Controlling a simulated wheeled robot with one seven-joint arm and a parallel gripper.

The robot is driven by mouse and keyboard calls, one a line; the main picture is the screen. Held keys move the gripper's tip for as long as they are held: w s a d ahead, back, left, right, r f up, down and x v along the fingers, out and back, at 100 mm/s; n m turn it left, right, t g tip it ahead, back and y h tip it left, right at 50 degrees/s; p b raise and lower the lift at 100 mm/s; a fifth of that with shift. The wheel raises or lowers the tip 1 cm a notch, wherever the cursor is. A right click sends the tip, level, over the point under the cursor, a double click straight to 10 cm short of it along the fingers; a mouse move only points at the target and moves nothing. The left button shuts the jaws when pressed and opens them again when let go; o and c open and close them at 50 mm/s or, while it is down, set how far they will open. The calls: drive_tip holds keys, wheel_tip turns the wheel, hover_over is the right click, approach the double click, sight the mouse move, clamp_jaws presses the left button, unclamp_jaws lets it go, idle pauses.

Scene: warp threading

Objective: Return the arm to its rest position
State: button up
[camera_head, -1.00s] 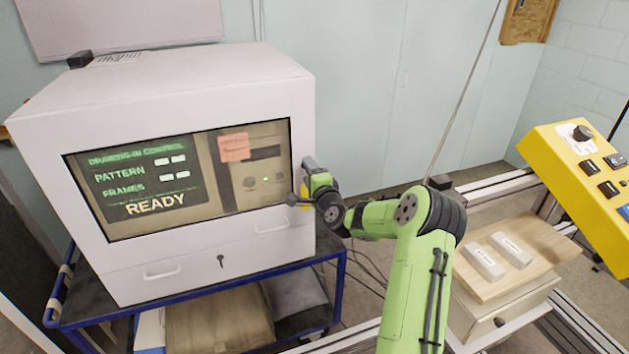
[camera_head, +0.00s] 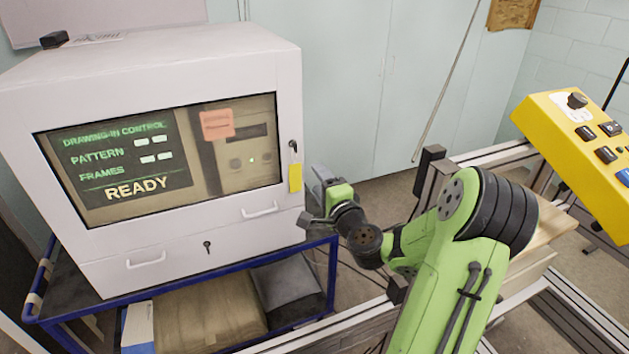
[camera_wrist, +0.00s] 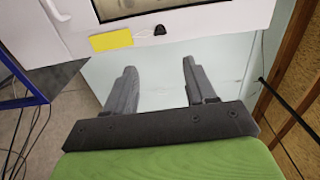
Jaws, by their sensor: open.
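My gripper (camera_wrist: 160,90) is open and empty in the wrist view, its two grey fingers apart with the pale wall between them. In the head view my gripper (camera_head: 318,200) is at the end of my green arm, just right of the white cabinet's right edge and apart from the yellow tag (camera_head: 295,178). The white cabinet (camera_head: 75,108) stands at the left with a window showing a "READY" screen (camera_head: 118,165). The yellow tag also shows in the wrist view (camera_wrist: 111,40), beyond the fingers.
The cabinet sits on a blue cart (camera_head: 333,270) with a brown box (camera_head: 205,315) below. A yellow control panel (camera_head: 585,150) is at the right. Metal rails (camera_head: 490,155) and a wooden board (camera_head: 545,222) lie behind my arm. Cables hang near the cart.

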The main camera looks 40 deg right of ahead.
drive_tip(key=w+a+f+n+g+y, duration=0.1)
drive_tip(key=w+a+n+g+y, duration=0.15)
drive_tip(key=a+n+y, duration=0.95)
drive_tip(key=s+a+f+n+g+h, duration=0.1)
drive_tip(key=s+a+n+g+h, duration=0.5)
drive_tip(key=a, duration=0.6)
drive_tip(key=s+r+n+g+h, duration=0.1)
drive_tip(key=s+r+n+g, duration=0.1)
drive_tip(key=s, duration=1.9)
drive_tip(key=shift+s+a+n+g+h, duration=0.15)
drive_tip(key=shift+s+n+g+h, duration=0.2)
drive_tip(key=shift+g, duration=0.3)
